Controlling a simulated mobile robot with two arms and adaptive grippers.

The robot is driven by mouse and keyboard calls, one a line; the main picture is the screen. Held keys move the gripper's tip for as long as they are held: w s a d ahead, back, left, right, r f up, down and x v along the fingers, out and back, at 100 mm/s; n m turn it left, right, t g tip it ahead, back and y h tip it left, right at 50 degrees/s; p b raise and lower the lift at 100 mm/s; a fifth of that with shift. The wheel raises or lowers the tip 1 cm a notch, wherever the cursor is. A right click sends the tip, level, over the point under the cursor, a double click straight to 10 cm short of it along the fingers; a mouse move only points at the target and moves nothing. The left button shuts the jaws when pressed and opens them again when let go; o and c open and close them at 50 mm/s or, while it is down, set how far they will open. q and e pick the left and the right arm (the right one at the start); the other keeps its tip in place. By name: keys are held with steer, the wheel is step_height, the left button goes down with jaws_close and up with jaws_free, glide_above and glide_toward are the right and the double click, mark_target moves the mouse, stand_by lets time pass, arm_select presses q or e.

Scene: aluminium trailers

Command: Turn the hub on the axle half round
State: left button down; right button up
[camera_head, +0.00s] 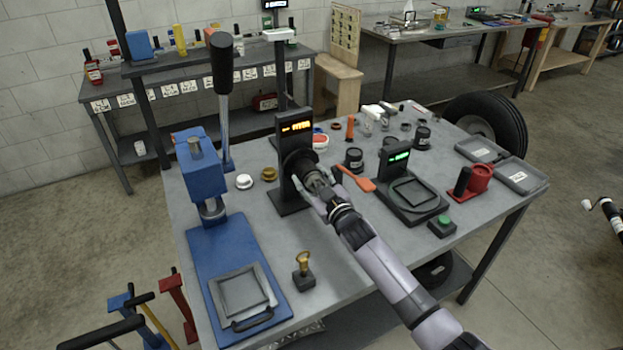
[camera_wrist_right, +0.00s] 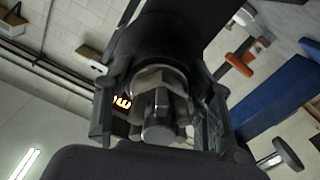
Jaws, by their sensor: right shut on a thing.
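The hub (camera_head: 297,160) is a dark round part on the axle, on the front of a black upright stand (camera_head: 283,205) with an orange lit display. My right gripper (camera_head: 318,184) reaches it from the front right, and its fingers are around the hub's front. In the right wrist view the dark hub (camera_wrist_right: 165,40) fills the top middle, with a grey metal nut and stub end (camera_wrist_right: 158,130) at its centre. The gripper's fingers (camera_wrist_right: 155,100) stand on both sides of it. The fingers cover part of the hub.
A blue press (camera_head: 205,170) with a long lever stands left of the stand. A black scale (camera_head: 410,198) with a green display, an orange tool (camera_head: 357,180) and a small brass-topped stamp (camera_head: 303,270) lie around. Grey trays (camera_head: 500,165) are at the right.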

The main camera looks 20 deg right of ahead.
steer(key=o, duration=0.8)
steer(key=shift+f, duration=0.25)
steer(key=o, duration=0.4)
steer(key=shift+r, duration=0.15)
steer(key=shift+c, duration=0.2)
steer(key=shift+s, duration=0.1)
steer(key=s+d, duration=0.1)
steer(key=s, duration=1)
steer(key=shift+s+d, duration=0.35)
steer(key=shift+s, duration=0.05)
